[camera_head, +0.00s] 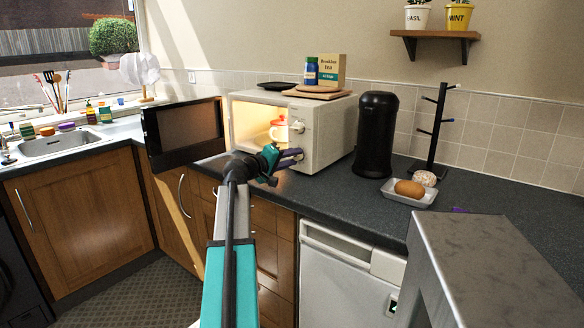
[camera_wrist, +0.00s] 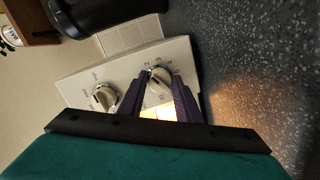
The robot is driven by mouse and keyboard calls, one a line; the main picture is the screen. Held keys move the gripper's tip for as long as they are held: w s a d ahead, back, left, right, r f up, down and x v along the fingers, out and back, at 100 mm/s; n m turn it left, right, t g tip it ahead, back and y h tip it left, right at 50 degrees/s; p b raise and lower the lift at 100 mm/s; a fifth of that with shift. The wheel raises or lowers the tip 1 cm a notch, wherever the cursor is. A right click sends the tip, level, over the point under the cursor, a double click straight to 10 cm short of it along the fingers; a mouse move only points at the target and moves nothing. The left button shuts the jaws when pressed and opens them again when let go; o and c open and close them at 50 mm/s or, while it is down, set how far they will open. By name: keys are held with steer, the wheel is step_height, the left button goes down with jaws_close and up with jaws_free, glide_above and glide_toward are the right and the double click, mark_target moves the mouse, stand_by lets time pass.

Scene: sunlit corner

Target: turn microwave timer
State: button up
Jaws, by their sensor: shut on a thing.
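The cream microwave (camera_head: 325,120) stands on the dark counter with its black-framed door (camera_head: 184,132) swung wide open to the left. Its lit interior holds a red and white mug (camera_head: 279,130). Two round knobs sit on its right front panel. The upper knob (camera_head: 297,127) is free and also shows in the wrist view (camera_wrist: 105,97). My gripper (camera_head: 297,157) is at the lower knob, the timer (camera_wrist: 159,74). In the wrist view my purple fingers (camera_wrist: 163,82) are shut on this timer knob, one on each side. The fingers hide part of its dial marks.
A blue jar (camera_head: 311,72) and a tea box (camera_head: 331,70) stand on a board on the microwave. A black canister (camera_head: 375,134) is close on its right, then a tray (camera_head: 409,196) with bread and a black mug stand (camera_head: 434,130). A grey block (camera_head: 490,265) fills the lower right.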

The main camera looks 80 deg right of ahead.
steer(key=m+b, duration=0.1)
steer(key=b, duration=0.1)
steer(key=m+b, duration=0.2)
steer(key=m+t+b, duration=0.1)
steer(key=m+b, duration=0.1)
steer(key=shift+f, duration=0.3)
steer(key=shift+r+m+t+h+b, duration=0.15)
steer(key=shift+m+t+h+b, duration=0.2)
steer(key=shift+m+b, duration=1.35)
steer(key=o, duration=1)
steer(key=shift+a+r, duration=0.1)
steer(key=p+v, duration=0.1)
steer(key=v, duration=1.2)
steer(key=shift+w+a+p, duration=0.15)
steer(key=shift+a+p, duration=0.15)
steer(key=shift+p, duration=0.05)
